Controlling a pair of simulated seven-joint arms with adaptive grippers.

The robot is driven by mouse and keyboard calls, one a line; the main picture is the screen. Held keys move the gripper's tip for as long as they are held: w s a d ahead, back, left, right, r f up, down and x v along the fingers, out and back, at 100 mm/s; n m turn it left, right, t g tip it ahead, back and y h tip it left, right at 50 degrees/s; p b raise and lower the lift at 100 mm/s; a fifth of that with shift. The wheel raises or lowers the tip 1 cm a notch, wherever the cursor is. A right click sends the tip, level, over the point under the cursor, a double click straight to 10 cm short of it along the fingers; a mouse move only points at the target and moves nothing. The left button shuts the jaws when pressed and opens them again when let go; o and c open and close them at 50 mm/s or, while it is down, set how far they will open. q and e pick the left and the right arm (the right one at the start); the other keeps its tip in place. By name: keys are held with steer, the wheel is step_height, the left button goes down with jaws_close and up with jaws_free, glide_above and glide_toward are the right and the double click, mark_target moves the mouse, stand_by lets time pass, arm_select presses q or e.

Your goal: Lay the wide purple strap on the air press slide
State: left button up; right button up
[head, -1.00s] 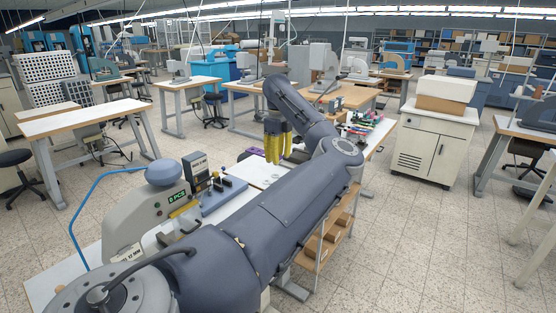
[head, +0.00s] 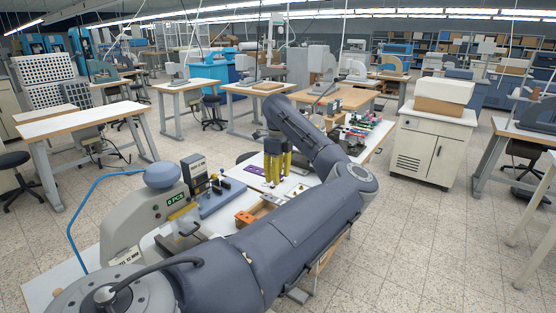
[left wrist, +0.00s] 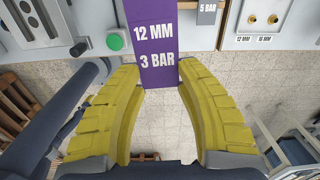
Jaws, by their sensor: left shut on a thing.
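The wide purple strap (left wrist: 157,40), printed "12 MM" and "3 BAR", lies between the yellow fingers of my left gripper (left wrist: 160,85), which is shut on it. In the head view the left gripper (head: 277,170) points down over the white bench, with a bit of purple beside its fingers. The grey press (head: 135,220) with a blue dome and a green-lettered display stands at the bench's left part, apart from the gripper. I cannot tell its slide clearly. My right gripper is not in view.
A blue plate with black knobs (head: 222,197) and an orange block (head: 244,218) by a wooden tray lie between press and gripper. The wrist view shows a green button (left wrist: 116,40), a grey "5 BAR" tag (left wrist: 208,12) and brass pieces (left wrist: 262,19). Small coloured items (head: 360,125) are at right.

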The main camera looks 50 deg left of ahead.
arm_select(q)
steer(key=s+d+f, duration=0.3)
steer(key=s, duration=0.5)
steer(key=s+d+f, duration=0.3)
steer(key=s+d, duration=0.1)
steer(key=s, duration=0.5)
steer(key=s+d+f, duration=0.3)
steer(key=s, duration=0.6)
steer(key=shift+d+m, duration=0.2)
steer(key=shift+m, duration=0.1)
steer(key=shift+f, duration=0.1)
steer(key=shift+f, duration=0.1)
step_height(320, 180, down, 6)
steer(key=shift+f, duration=0.15)
steer(key=shift+w+f, duration=0.1)
steer(key=shift+a, duration=0.35)
stand_by(0.3)
